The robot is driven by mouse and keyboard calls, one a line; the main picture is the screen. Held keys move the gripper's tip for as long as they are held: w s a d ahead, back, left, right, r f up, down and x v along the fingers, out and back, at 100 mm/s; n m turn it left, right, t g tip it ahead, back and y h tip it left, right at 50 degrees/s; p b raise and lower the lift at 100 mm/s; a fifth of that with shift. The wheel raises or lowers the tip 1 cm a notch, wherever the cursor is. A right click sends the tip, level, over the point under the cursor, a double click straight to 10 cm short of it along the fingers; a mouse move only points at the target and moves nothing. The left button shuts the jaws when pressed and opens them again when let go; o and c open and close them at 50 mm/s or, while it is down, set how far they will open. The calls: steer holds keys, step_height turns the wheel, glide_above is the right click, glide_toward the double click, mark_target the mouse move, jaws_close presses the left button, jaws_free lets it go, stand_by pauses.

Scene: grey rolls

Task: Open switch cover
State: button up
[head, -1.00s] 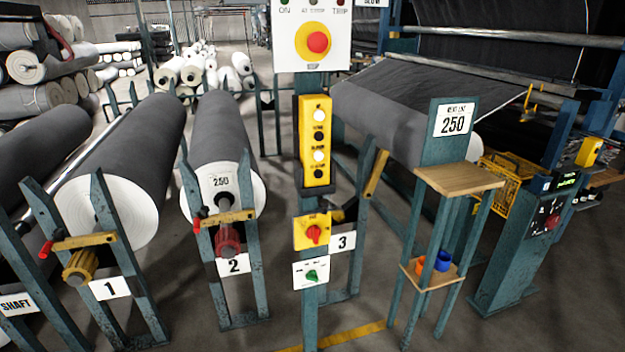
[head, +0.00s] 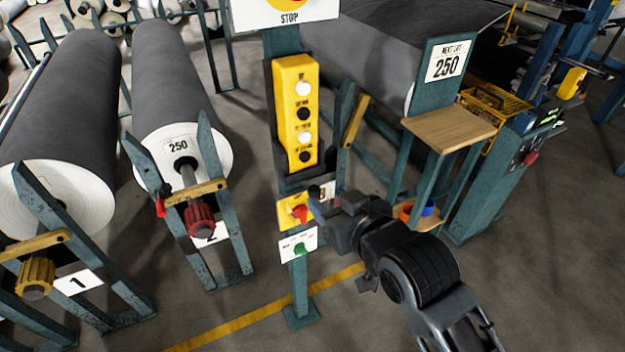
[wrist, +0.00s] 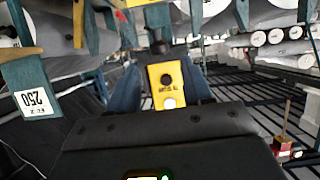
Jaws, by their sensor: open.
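A yellow plate with a red rotary switch (head: 293,212) is on the teal post in the head view, partly hidden by my gripper. Just below it is a white plate with a green switch (head: 297,246). I cannot tell which part is a cover. My gripper (head: 318,212) is open and empty, just right of the red switch, with its arm coming from the lower right. Its fingertips are small, and I cannot tell whether they touch the plate. In the wrist view a yellow button panel (wrist: 168,85) shows beyond the dark gripper body.
A yellow push-button box (head: 297,112) hangs above the switches. A stand with a wooden top (head: 450,128) is right of the post, near my arm. Large grey rolls (head: 170,85) on teal racks are at left. Bare floor lies in front.

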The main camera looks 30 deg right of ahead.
mark_target(316, 191)
steer(key=x, duration=0.6)
steer(key=shift+w+f+p, duration=0.1)
steer(key=shift+w+p, duration=0.15)
steer(key=shift+p, duration=0.15)
steer(key=shift+c, duration=0.4)
jaws_close()
